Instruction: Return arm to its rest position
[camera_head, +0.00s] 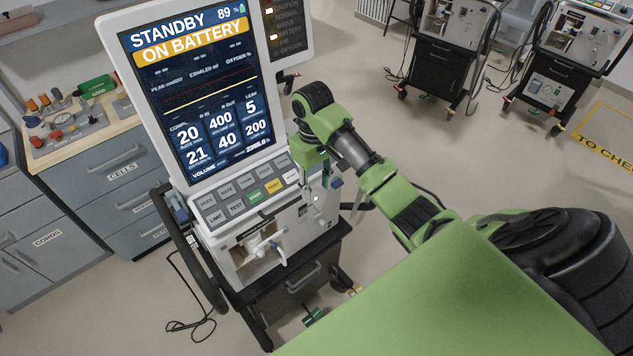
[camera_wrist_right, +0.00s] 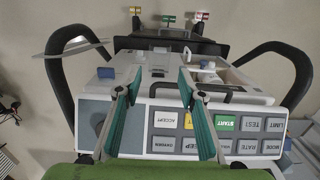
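My right arm (camera_head: 395,195) is green and black and reaches from the lower right to the ventilator (camera_head: 262,225). My right gripper (camera_head: 318,188) points down beside the right end of the ventilator's keypad, small and partly hidden. In the right wrist view the gripper (camera_wrist_right: 158,80) has two teal fingers spread apart with nothing between them. They lie over the keypad (camera_wrist_right: 215,125) and front handle, which appear upside down; contact cannot be told. My left gripper is not in view.
The ventilator's screen (camera_head: 190,85) reads "STANDBY, ON BATTERY, 89 %". Its cart has a black handle rail (camera_head: 185,235). Drawer cabinets (camera_head: 115,185) with a tool board stand at left. Two more ventilator carts (camera_head: 440,70) stand at the back. Open floor (camera_head: 500,150) lies at right.

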